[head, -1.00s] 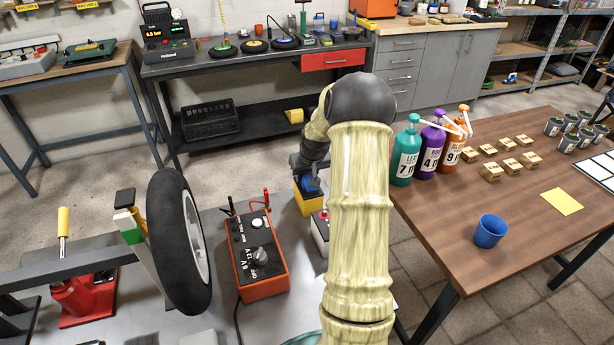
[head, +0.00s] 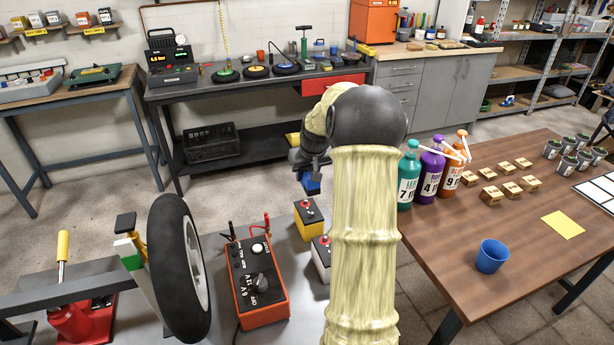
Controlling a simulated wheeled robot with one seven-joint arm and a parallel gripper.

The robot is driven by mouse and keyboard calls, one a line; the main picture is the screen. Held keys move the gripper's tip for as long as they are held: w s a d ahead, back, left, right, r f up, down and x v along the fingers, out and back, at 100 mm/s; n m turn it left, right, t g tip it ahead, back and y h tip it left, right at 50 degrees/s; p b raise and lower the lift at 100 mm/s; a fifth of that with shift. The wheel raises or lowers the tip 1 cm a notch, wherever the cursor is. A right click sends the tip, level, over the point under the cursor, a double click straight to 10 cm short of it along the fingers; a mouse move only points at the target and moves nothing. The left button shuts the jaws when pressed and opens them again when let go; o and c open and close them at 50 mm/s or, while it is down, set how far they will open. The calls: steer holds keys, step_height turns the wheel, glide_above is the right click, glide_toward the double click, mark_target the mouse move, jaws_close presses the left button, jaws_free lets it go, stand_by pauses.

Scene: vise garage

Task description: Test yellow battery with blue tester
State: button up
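The yellow battery (head: 308,229) stands on the grey bench, its dark top with red parts showing. My gripper (head: 311,187) is above and slightly behind it, apart from it. A blue piece shows at the gripper's tip; I cannot tell whether it is a held blue tester or part of the gripper. The finger gap is not visible. An orange and black box (head: 257,280) with a 6V, 12V and OFF dial stands left of the battery, with black and red leads at its back. No separate blue tester is clearly visible.
A white battery (head: 321,258) stands in front of the yellow one, partly hidden by my arm. A wheel (head: 178,268) stands upright at the left. The wooden table (head: 470,255) at the right holds bottles, small boxes and a blue cup (head: 491,257).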

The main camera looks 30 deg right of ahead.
steer(key=shift+r, duration=0.1)
stand_by(0.3)
steer(key=shift+r+p, duration=2.7)
steer(key=shift+r, duration=0.25)
